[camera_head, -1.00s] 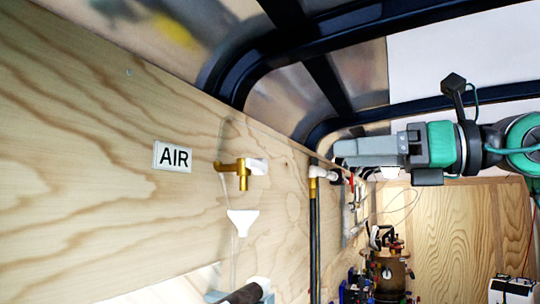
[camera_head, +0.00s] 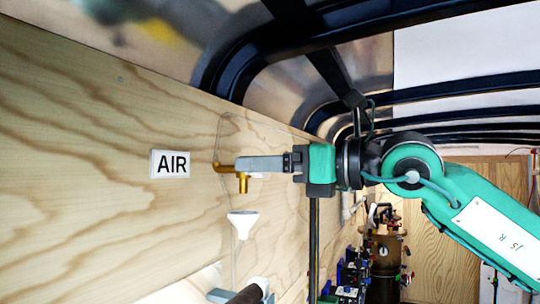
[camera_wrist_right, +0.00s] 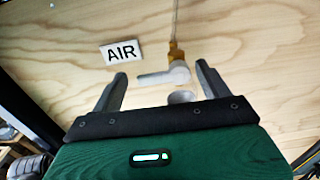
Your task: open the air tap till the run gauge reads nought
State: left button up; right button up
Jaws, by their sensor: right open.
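The air tap is a brass fitting (camera_head: 243,185) on the plywood wall, right of the AIR label (camera_head: 170,164). In the right wrist view its brass body (camera_wrist_right: 177,52) and pale lever (camera_wrist_right: 152,79) show, the lever pointing left. My right gripper (camera_head: 238,164) is open at the tap and hides most of the lever in the head view. In the wrist view its fingers (camera_wrist_right: 162,82) stand to either side of the lever; I cannot tell whether they touch it. My left gripper is not in view. No run gauge can be made out.
A white funnel (camera_head: 242,224) hangs just below the tap, with a thin clear tube. A dark vertical pipe (camera_head: 314,245) runs down the wall to the right. A brass-coloured vessel (camera_head: 385,262) and other gear stand farther back. Dark roof ribs (camera_head: 230,75) arch overhead.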

aim_at(254, 183)
jog(key=c, duration=1)
jog(key=shift+f+n+b, duration=0.25)
jog(key=shift+n+b, duration=0.25)
jog(key=shift+b, duration=0.3)
jog(key=shift+w+d+f+n+b, duration=0.15)
jog(key=shift+f+n+b, duration=0.25)
jog(key=shift+n+b, duration=1.45)
jog(key=shift+w+f+n+b, duration=0.2)
jog(key=shift+f+n+b, duration=0.3)
jog(key=shift+n, duration=2.5)
jog(key=shift+w+d+f+n+b, duration=0.1)
jog(key=shift+w+f+n+b, duration=0.15)
jog(key=shift+n+b, duration=1.65)
jog(key=shift+n+p, duration=0.55)
jog(key=shift+n, duration=0.2)
jog(key=o, duration=1)
